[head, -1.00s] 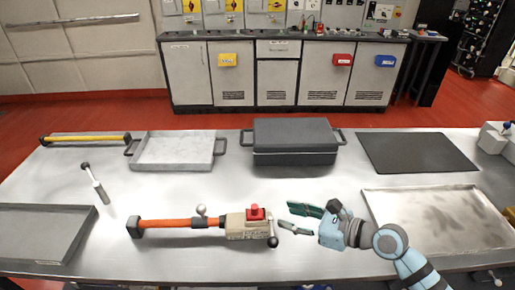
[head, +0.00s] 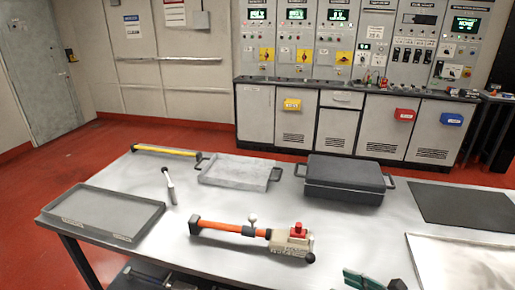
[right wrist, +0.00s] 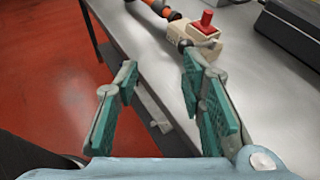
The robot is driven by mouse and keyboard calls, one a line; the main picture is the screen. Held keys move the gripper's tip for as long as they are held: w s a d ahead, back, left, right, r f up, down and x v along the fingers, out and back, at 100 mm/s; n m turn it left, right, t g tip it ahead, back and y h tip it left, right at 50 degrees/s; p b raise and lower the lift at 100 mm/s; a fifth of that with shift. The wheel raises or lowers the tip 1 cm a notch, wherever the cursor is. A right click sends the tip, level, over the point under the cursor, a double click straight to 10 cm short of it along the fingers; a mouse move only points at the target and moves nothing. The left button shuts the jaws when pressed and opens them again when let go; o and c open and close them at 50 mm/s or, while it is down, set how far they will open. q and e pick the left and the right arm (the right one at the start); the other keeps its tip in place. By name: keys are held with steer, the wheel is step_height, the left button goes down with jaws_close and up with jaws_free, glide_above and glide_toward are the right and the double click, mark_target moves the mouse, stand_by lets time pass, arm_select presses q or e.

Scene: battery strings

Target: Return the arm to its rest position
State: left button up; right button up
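My right gripper (right wrist: 158,80) is open and empty in the right wrist view, with green pads on both fingers. It hangs over the table's front edge, and the floor shows to its left. In the head view only part of it (head: 368,281) shows at the bottom edge, to the right of and nearer than the orange-handled tool (head: 240,231). That tool, with a beige head and red button, lies on the table; its head (right wrist: 197,42) is ahead of the gripper and apart from it. My left gripper is in neither current view.
The table (head: 330,225) holds a grey tray (head: 100,212) at left, a light tray (head: 238,172), a dark lidded case (head: 344,178), a black mat (head: 465,207) and a metal tray (head: 460,262) at right. Cabinets line the back wall.

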steer(key=s+a+f+n+g+h, duration=0.2)
steer(key=s+f+n+g+h, duration=0.2)
steer(key=s+f+n, duration=0.9)
steer(key=s+d+f+n+g+h, duration=0.25)
steer(key=s+d+n+h, duration=0.5)
steer(key=n, duration=0.75)
steer(key=s+f+g+y, duration=0.1)
steer(key=s+f, duration=0.1)
steer(key=f, duration=0.8)
steer(key=s+f+g+y, duration=0.1)
steer(key=s+f, duration=0.1)
steer(key=f, duration=0.8)
steer(key=s+f+g, duration=0.1)
steer(key=s+f, duration=0.9)
steer(key=s, duration=0.3)
steer(key=shift+d+f+m, duration=0.2)
steer(key=shift+d+m, duration=0.1)
steer(key=shift+d, duration=0.15)
